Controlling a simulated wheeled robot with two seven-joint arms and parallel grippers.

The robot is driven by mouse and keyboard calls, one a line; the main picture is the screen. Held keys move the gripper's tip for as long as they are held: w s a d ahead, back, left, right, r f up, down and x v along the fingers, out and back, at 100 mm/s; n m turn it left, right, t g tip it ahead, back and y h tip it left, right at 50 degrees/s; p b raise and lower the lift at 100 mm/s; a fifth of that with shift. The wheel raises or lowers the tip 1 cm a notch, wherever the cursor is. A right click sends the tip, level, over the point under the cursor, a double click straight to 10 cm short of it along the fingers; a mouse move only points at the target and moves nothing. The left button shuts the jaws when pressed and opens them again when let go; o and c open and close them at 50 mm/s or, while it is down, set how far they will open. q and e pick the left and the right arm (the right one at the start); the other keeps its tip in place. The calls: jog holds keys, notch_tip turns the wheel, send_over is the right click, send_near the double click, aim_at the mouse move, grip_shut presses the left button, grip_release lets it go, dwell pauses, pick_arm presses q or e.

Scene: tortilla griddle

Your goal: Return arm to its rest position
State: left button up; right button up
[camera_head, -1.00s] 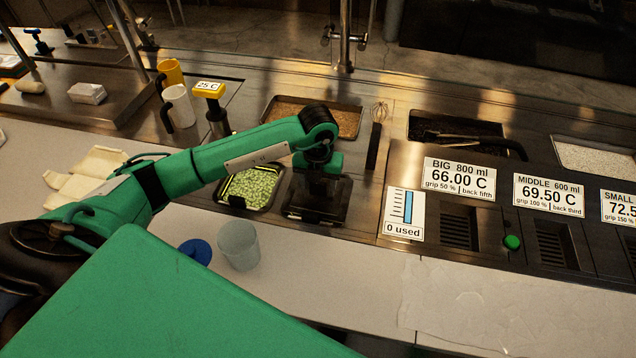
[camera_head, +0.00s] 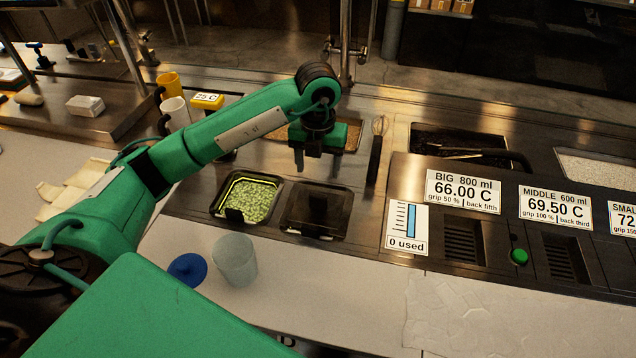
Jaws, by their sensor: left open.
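My green left arm reaches in from the left. Its left gripper (camera_head: 312,165) points down, open, with nothing seen between its dark fingers. It hangs above the counter, just behind a dark lidded bin (camera_head: 317,211) and in front of a tray of brown food (camera_head: 345,137), which it partly covers. A bin of green pieces (camera_head: 250,199) sits open to the left of the lidded bin. My right gripper is not in view.
A clear cup (camera_head: 236,254) and a blue lid (camera_head: 187,269) stand on the front counter. A white mug (camera_head: 173,115), a yellow mug (camera_head: 169,85) and a yellow-topped thermometer (camera_head: 207,101) are behind the arm. The front right counter is clear.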

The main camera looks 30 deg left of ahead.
pick_arm(q)
jog(key=shift+r, duration=0.65)
